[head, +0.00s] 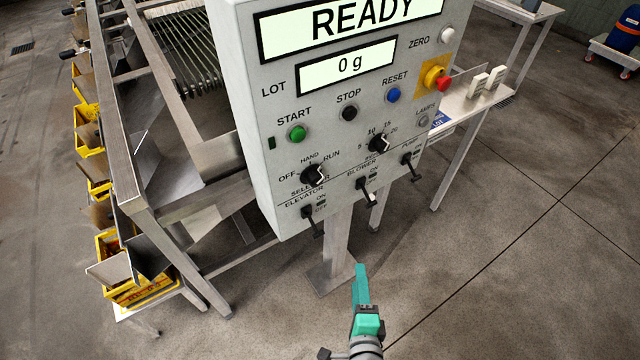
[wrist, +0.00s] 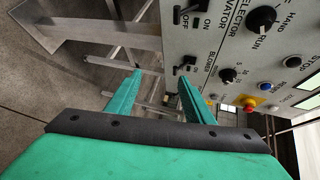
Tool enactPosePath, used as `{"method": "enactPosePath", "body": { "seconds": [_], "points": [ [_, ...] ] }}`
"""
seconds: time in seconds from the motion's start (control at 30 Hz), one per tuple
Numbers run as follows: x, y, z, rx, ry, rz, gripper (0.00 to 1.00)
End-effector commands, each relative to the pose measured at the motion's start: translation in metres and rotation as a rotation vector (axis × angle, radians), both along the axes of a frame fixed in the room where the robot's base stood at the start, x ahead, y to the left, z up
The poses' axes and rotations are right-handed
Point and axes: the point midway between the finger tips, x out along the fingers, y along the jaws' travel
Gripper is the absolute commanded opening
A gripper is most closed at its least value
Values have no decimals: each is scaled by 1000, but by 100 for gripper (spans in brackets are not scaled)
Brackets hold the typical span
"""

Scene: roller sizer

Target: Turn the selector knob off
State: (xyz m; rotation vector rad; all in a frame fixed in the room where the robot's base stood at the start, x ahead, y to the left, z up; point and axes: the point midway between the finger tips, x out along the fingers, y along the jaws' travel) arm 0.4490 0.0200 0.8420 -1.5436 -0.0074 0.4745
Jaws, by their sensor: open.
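The selector knob (head: 313,175) is a black knob at the lower left of the grey control panel (head: 262,120). OFF is lettered on its left, HAND above it and RUN on its right. Its white mark appears to be on the RUN side. The knob also shows at the top right of the wrist view (wrist: 262,19). My gripper (head: 361,285) has green fingers and is below and in front of the panel, apart from the knob. In the wrist view the two fingers (wrist: 161,80) are spread with nothing between them.
Under the knob are black toggle levers for the elevator (head: 311,217) and blower (head: 366,190). A dial (head: 379,143) is at the right, with start (head: 297,133) and stop (head: 349,113) buttons above. A metal frame (head: 128,190) stands left.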

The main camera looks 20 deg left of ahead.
Motion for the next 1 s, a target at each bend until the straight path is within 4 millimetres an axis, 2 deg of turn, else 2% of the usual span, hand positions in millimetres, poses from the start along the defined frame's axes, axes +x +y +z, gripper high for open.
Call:
{"method": "enactPosePath", "body": {
  "seconds": [0.03, 0.2, 0.33, 0.5, 0.6, 0.7, 0.87, 1.0],
  "points": [
    [17, 5, 14, 87, 0, 20, 48],
    [53, 29, 63, 389, 49, 139, 48],
    [68, 45, 105, 569, 95, 253, 48],
    [72, 58, 148, 706, 154, 383, 48],
    [72, 62, 162, 746, 178, 427, 48],
    [71, 65, 168, 763, 191, 451, 48],
    [79, 77, 170, 768, 196, 458, 48],
    [93, 95, 170, 766, 194, 458, 48]
  ]
}}
